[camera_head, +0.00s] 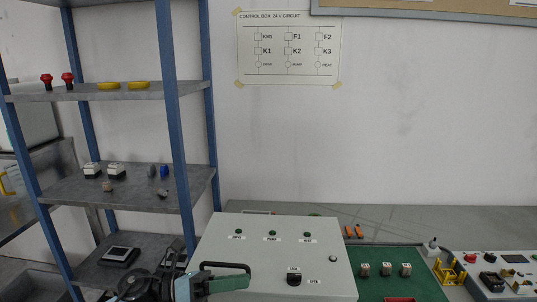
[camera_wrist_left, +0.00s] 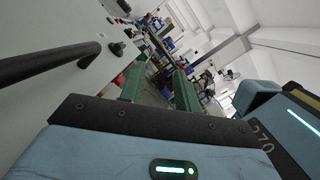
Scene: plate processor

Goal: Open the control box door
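The control box (camera_head: 320,255) is a light grey cabinet at the bottom middle of the head view; its door looks shut. The door has a black bar handle (camera_head: 228,266), three green lamps and a black knob (camera_head: 294,279). The handle (camera_wrist_left: 50,62) also shows at the left of the left wrist view, with the knob (camera_wrist_left: 117,48) beyond it. My left gripper (camera_head: 236,283) is just in front of the handle in the head view. In the wrist view its two green fingers (camera_wrist_left: 158,88) are apart with nothing between them, and the handle lies beside them. My right gripper is out of view.
A blue-post shelf rack (camera_head: 115,185) with small parts stands at the left. A green mat (camera_head: 405,286) with several small components lies right of the box, and a panel with buttons (camera_head: 505,270) is farther right. A circuit chart (camera_head: 289,48) hangs on the wall.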

